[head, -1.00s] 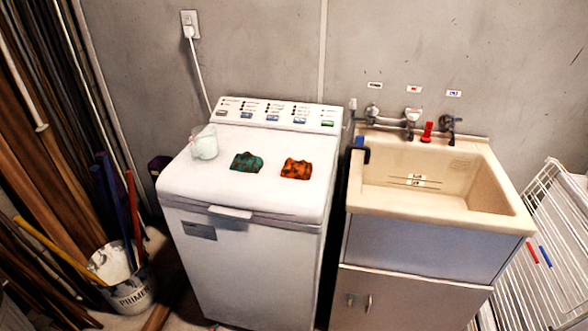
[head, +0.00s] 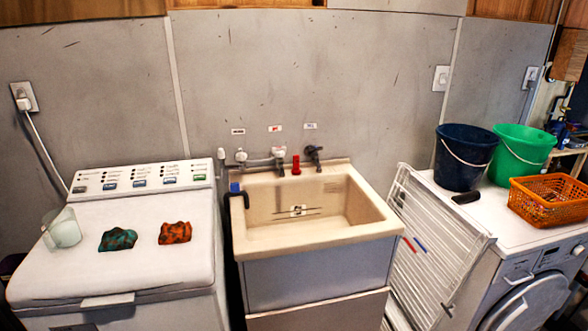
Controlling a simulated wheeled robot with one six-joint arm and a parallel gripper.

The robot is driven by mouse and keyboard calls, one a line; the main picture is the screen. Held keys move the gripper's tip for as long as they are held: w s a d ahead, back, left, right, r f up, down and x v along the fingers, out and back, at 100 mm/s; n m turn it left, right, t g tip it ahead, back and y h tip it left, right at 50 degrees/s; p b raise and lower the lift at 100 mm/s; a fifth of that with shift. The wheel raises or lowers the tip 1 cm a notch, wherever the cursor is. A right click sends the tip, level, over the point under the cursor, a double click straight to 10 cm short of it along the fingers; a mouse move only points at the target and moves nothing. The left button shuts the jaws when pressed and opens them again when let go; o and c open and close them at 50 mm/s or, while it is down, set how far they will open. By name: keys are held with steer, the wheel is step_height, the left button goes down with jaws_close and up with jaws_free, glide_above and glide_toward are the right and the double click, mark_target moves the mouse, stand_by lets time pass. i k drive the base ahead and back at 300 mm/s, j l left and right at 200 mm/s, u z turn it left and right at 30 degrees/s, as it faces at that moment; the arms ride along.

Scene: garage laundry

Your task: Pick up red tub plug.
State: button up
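A small red object (head: 296,164), which looks like the red tub plug, stands on the back ledge of the beige laundry tub (head: 262,245). It is between the middle tap fitting (head: 279,153) and the dark right-hand tap (head: 314,153). It is small in the picture, and its exact shape is hard to tell. My gripper is not in view.
A dark hook-shaped piece with a blue part (head: 236,189) hangs over the tub's left rim. Left is a white washer (head: 75,270) with a clear cup (head: 64,230) and two cloths. Right are a folded drying rack (head: 435,250), buckets (head: 466,158) and an orange basket (head: 548,203).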

mark_target(296, 171)
steer(key=i+z, duration=0.25)
steer(key=i, duration=0.45)
steer(key=i+j+z, duration=0.1)
steer(key=i+z, duration=0.15)
steer(key=i, duration=0.5)
